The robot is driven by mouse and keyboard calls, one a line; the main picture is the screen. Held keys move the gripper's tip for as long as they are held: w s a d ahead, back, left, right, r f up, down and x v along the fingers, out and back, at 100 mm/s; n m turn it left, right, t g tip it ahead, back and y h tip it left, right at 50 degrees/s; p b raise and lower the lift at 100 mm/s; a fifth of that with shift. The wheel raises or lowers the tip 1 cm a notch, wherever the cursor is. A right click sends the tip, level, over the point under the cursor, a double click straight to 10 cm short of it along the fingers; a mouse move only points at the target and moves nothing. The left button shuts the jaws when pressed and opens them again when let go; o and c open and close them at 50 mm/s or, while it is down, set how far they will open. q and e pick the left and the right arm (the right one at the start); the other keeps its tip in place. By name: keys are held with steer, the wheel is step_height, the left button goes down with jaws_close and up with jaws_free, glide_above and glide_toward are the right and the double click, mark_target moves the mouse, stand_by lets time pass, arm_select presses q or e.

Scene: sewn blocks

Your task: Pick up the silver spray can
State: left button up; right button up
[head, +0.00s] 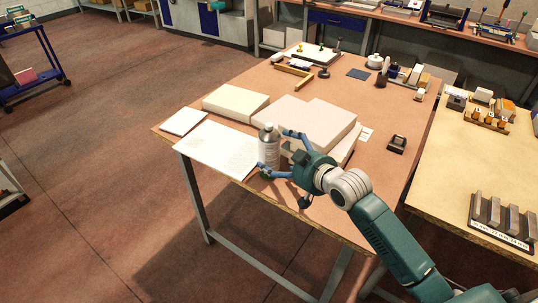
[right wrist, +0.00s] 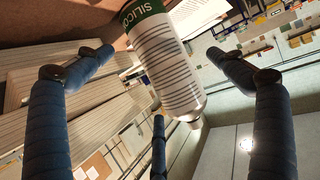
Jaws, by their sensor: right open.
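The silver spray can (head: 269,150) stands upright near the table's front edge, beside the white sheets. My right gripper (head: 276,153) is open at the can's right side, one finger behind it and another in front. In the right wrist view the can (right wrist: 165,65), with a green band and dark printed lines, lies between the spread fingers of my right gripper (right wrist: 158,62). Gaps show between the can and the side fingers there. Part of the can's lower end is hidden by a finger in the head view. My left gripper is not in view.
A stack of pale blocks (head: 312,120) lies close behind the can and gripper. White sheets (head: 215,148) and a cream block (head: 235,102) lie to the left. A small dark object (head: 397,144) sits at right on the brown table (head: 385,180).

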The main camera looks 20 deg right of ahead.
mark_target(279, 153)
steer(key=shift+w, duration=0.45)
steer(key=p+x, duration=0.1)
steer(key=x, duration=0.2)
steer(key=shift+w+f+p, duration=0.1)
steer(key=shift+w+p, duration=0.1)
steer(key=shift+p, duration=0.15)
steer(key=shift+w+a+f, duration=0.1)
steer(key=shift+w+f, duration=0.1)
steer(key=shift+w, duration=0.1)
steer(key=shift+w+f, duration=0.1)
steer(key=shift+w, duration=0.1)
steer(key=shift+c, duration=0.7)
steer(key=c, duration=1.3)
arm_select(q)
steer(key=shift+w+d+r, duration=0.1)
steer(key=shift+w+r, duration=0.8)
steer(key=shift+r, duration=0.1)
arm_select(e)
steer(key=shift+c, duration=1.3)
